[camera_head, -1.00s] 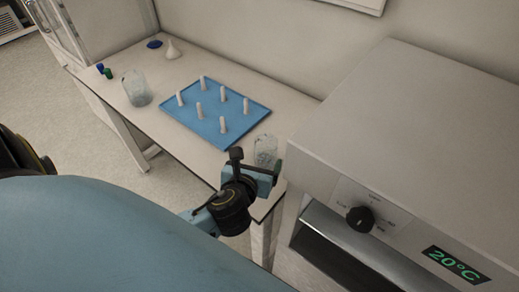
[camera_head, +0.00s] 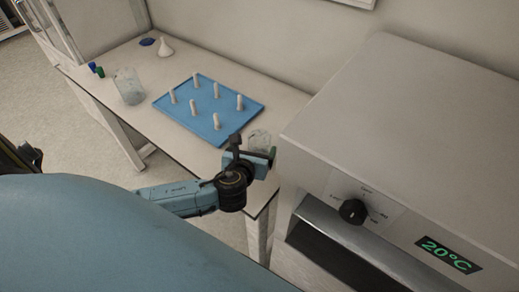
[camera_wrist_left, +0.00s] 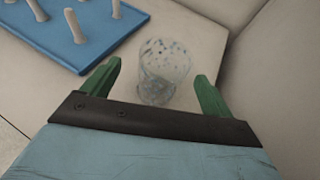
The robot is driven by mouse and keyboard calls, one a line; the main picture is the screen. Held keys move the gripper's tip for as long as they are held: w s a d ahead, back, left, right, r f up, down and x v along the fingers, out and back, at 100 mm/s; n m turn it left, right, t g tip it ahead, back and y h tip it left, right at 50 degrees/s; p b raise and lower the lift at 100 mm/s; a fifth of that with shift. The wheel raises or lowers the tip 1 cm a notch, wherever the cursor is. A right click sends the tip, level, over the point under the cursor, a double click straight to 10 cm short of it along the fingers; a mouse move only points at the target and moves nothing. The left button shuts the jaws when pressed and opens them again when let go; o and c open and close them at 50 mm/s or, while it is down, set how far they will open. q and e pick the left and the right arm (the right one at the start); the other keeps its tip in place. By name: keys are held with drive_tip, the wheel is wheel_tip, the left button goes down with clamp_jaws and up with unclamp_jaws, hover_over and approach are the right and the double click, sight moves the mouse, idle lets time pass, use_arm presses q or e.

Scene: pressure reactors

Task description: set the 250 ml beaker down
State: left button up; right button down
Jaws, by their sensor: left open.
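A clear glass beaker (camera_head: 259,140) with a speckled pattern stands upright on the table, at its right end close to the oven. It also shows in the left wrist view (camera_wrist_left: 163,72), upright on the bare table top. My left gripper (camera_head: 263,160) is open beside it, at its near side. In the wrist view its two green fingers point toward the beaker, one to each side, with gaps between fingers and glass. The finger tips hide part of the beaker's base in the head view. No volume mark is readable. My right gripper is not in view.
A blue tray (camera_head: 190,121) with several white pegs lies left of the beaker. A second, larger glass beaker (camera_head: 129,87), small blue and green caps (camera_head: 97,70) and a white funnel (camera_head: 165,48) stand farther left. The oven (camera_head: 400,120) closes off the right side.

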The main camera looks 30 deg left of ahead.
sight(262, 138)
use_arm(q)
drive_tip(key=x, duration=0.5)
drive_tip(key=shift+d+f+b, duration=0.2)
drive_tip(key=shift+d+b, duration=0.05)
drive_tip(key=shift+b, duration=0.05)
drive_tip(key=c, duration=1.2)
drive_tip(key=shift+r, duration=0.1)
